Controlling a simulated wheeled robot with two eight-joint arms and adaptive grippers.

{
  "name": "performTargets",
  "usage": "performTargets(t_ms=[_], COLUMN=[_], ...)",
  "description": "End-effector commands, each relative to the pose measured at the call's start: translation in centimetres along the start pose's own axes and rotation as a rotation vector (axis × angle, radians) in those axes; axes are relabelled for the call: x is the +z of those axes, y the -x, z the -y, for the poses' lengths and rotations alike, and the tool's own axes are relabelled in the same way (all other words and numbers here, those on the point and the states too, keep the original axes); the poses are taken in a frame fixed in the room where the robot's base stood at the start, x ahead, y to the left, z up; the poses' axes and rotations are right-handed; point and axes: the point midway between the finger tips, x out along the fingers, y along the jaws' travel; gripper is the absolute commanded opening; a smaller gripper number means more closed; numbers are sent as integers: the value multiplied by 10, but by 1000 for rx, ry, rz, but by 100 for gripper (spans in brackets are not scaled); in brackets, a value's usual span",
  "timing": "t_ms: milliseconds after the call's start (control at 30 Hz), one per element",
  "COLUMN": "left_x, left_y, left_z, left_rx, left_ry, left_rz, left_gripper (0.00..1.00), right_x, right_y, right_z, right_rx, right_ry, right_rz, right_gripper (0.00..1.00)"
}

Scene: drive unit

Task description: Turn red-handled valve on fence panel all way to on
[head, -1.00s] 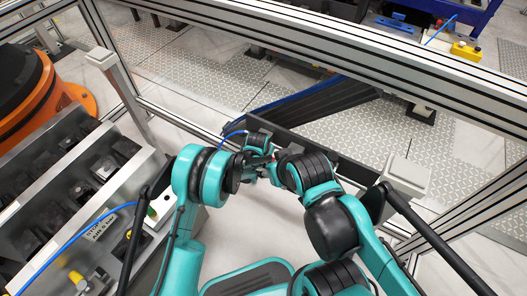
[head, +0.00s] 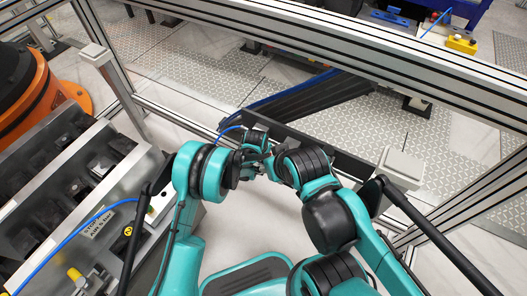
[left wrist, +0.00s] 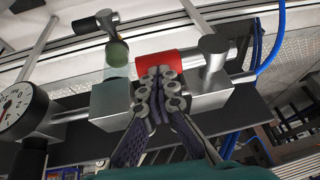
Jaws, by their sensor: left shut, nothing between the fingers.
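In the left wrist view, a red handle (left wrist: 158,64) shows as a short red sleeve at the middle, beside silver metal valve fittings (left wrist: 207,92). My left gripper (left wrist: 158,73) is shut and empty, with its fingertips right in front of the red handle's lower edge. I cannot tell whether they touch it. In the head view, my left gripper (head: 262,157) is small and partly hidden by arm links near the dark lower part of the fence. My right arm reaches to the same area, but its fingers cannot be made out. The valve cannot be made out in the head view.
A pressure gauge (left wrist: 20,108) stands left of the valve in the wrist view, and a blue hose (left wrist: 272,45) is at right. The fence's metal rail (head: 340,45) crosses the head view. A grey bench with dark parts (head: 85,170) is at left. Clear floor lies between.

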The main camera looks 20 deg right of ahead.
Motion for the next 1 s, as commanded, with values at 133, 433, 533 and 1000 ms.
performTargets(t_ms=[133,433,533,1000], left_x=[0,59,77,106], left_y=[12,41,50,64], left_z=[0,-13,-17,-23], left_rx=[0,0,0,0], left_ry=[0,0,0,0], left_rz=[0,-1,-1,-1], left_gripper=[0,0,0,0], right_x=[0,0,0,0], right_y=[0,0,0,0], right_z=[0,0,0,0], right_rx=[0,0,0,0], right_ry=[0,0,0,0], right_rz=[0,0,0,0], right_gripper=[49,49,49,49])
